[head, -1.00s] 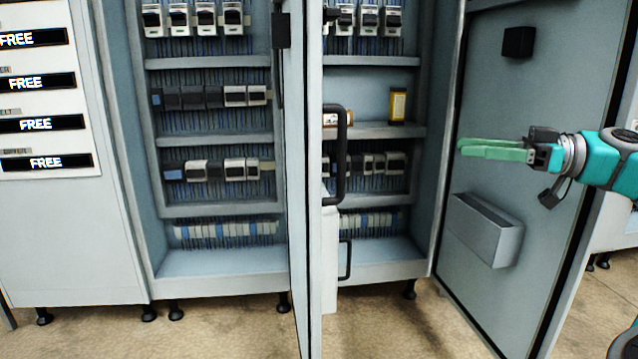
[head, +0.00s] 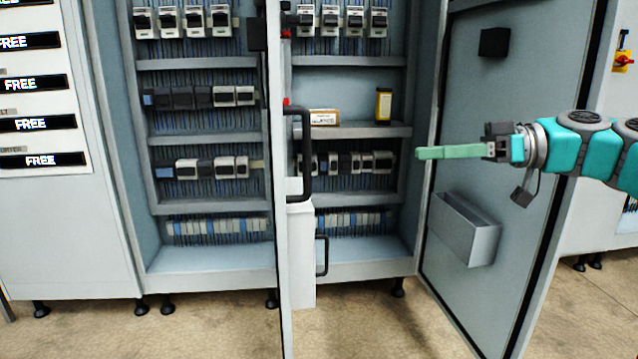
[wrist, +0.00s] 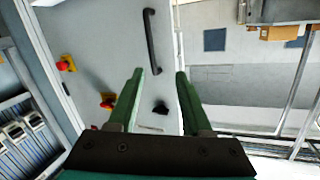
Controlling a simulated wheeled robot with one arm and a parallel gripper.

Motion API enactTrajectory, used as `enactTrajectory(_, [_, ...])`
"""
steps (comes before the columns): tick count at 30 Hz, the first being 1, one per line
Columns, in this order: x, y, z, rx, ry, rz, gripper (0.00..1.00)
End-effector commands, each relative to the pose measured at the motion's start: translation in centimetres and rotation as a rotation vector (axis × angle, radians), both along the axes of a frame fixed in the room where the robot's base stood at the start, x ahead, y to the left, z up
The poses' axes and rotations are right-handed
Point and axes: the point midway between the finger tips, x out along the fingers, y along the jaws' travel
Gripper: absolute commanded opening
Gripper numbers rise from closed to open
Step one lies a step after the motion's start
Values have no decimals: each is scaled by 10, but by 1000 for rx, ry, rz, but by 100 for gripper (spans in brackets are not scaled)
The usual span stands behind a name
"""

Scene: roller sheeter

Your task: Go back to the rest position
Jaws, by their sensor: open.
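My gripper (head: 452,153) is at the right in the head view, in front of the open right cabinet door (head: 490,120). Its green fingers point left, toward the cabinet opening. In the wrist view my gripper (wrist: 158,82) shows two green fingers apart with nothing between them. Beyond the fingers a grey door panel (wrist: 95,40) with a black handle (wrist: 151,40) shows. The fingers appear apart from it.
The cabinet (head: 205,264) holds rows of breakers. A yellow-black box (head: 383,104) and a white-orange box (head: 323,117) stand on its right shelf. The middle door (head: 280,230) with a black handle (head: 306,155) stands open edge-on. A grey door pocket (head: 465,230) sits below my gripper.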

Motion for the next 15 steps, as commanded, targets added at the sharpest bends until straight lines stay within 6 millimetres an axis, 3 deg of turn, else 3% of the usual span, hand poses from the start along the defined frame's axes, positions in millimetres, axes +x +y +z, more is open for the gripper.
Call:
enactTrajectory(5, [-23,53,-8,-88,154,45,50])
enactTrajectory(8, [-45,90,-23,-178,276,55,50])
enactTrajectory(12, [-84,134,-61,-344,468,27,50])
enactTrajectory(15, [-114,153,-95,-472,594,-22,50])
